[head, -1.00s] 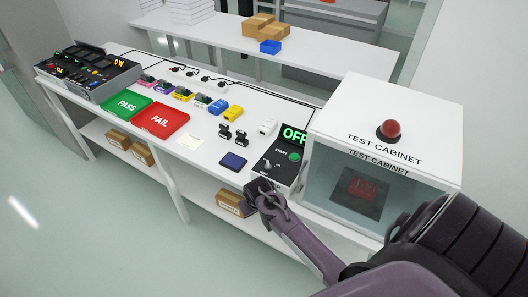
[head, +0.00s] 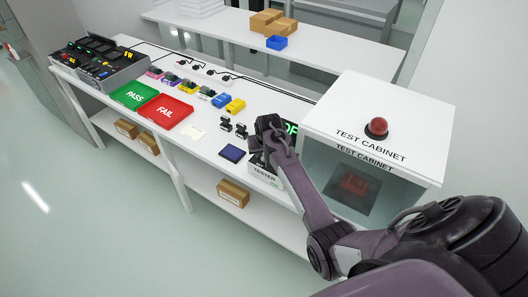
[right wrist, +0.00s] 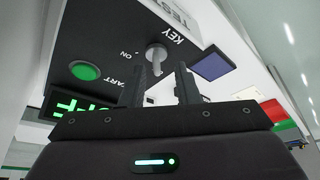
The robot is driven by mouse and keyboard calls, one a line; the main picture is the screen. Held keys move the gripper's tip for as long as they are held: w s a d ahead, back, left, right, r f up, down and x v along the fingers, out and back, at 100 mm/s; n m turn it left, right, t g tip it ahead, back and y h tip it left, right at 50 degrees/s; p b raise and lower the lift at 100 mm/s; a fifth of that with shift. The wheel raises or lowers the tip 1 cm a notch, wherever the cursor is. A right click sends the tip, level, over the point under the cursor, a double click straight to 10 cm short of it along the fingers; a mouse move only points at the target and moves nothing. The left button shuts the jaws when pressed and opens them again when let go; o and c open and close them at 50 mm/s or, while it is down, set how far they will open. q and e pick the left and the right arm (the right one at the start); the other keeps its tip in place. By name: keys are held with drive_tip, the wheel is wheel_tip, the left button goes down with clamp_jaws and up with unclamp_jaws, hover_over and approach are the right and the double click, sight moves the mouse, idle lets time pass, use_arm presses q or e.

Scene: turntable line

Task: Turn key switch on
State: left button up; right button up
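The tester (head: 262,168) is a dark-faced box at the table's front edge, left of the test cabinet; its green display (head: 291,128) is partly hidden by my arm. In the right wrist view, its silver key switch (right wrist: 156,56) shows beside the words KEY and ON, with the green START button (right wrist: 85,71) to its left. My right gripper (head: 266,124) is above the tester and hides the key in the head view. In the right wrist view its two fingers (right wrist: 160,75) are apart, with the key just beyond and between their tips. I cannot tell any contact. My left gripper is out of view.
The white test cabinet (head: 385,115) with a red dome button (head: 376,127) stands close on the right. A dark blue pad (head: 232,153), small black fixtures (head: 233,127) and the red FAIL tray (head: 166,111) lie to the left on the white table.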

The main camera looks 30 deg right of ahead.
drive_tip(key=shift+d+f, duration=0.2)
drive_tip(key=shift+f, duration=0.35)
drive_tip(key=shift+w, duration=0.1)
drive_tip(key=shift+c, duration=0.8)
clamp_jaws()
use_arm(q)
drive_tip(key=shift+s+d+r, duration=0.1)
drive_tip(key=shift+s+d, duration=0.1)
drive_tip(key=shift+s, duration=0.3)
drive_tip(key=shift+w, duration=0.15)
